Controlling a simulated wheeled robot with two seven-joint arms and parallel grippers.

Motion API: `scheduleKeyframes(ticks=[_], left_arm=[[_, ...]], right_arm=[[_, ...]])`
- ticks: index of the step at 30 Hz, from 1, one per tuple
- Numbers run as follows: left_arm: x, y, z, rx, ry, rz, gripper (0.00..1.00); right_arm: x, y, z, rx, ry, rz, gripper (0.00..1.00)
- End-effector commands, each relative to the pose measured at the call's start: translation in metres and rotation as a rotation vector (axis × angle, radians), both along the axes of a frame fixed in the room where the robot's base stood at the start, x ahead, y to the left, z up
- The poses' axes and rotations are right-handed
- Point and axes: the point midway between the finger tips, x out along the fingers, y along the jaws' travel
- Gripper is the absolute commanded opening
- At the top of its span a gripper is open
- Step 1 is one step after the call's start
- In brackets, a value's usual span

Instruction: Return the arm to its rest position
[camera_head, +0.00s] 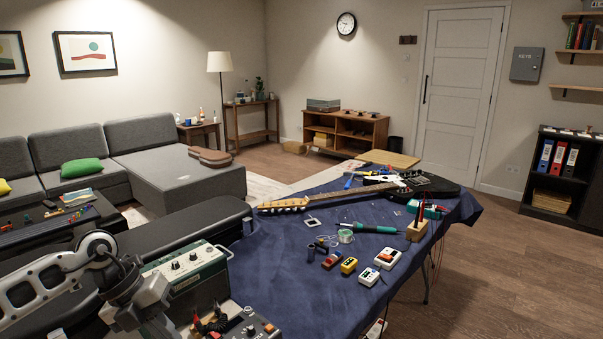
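My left arm (55,268) comes in from the left at the lower left. It bends at a joint and runs down to the dark wrist and gripper end (143,302), beside a green amplifier-like box (190,272). Its fingertips are not clear, so I cannot tell whether it is open or shut, or holding anything. My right arm and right gripper are not in view.
A table with a dark blue cloth (290,255) holds an electric guitar (425,187), a soldering iron (370,227), a wooden block (416,231) and several small pedals and boxes. A device with knobs (245,325) lies near the arm. Wooden floor (500,270) is clear at right.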

Motion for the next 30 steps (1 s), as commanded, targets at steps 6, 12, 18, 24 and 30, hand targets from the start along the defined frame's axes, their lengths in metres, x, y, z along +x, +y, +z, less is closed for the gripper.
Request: scheduleKeyframes(ticks=[6,12,18,24,30], left_arm=[[-0.034,-0.137,-0.013,-0.548,0.001,0.005,0.0],[-0.049,-0.209,0.016,-1.185,0.056,0.447,0.0],[-0.053,-0.168,-0.031,-1.439,0.229,1.239,0.0],[-0.12,-0.117,-0.131,-1.278,0.477,1.948,0.0],[-0.174,-0.104,-0.174,-1.107,0.628,2.226,0.0]], right_arm=[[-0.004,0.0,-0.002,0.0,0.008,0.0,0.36],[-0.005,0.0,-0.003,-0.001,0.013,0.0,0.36],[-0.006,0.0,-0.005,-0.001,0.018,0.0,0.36],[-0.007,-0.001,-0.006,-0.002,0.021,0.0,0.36],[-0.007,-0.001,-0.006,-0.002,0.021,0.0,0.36]])
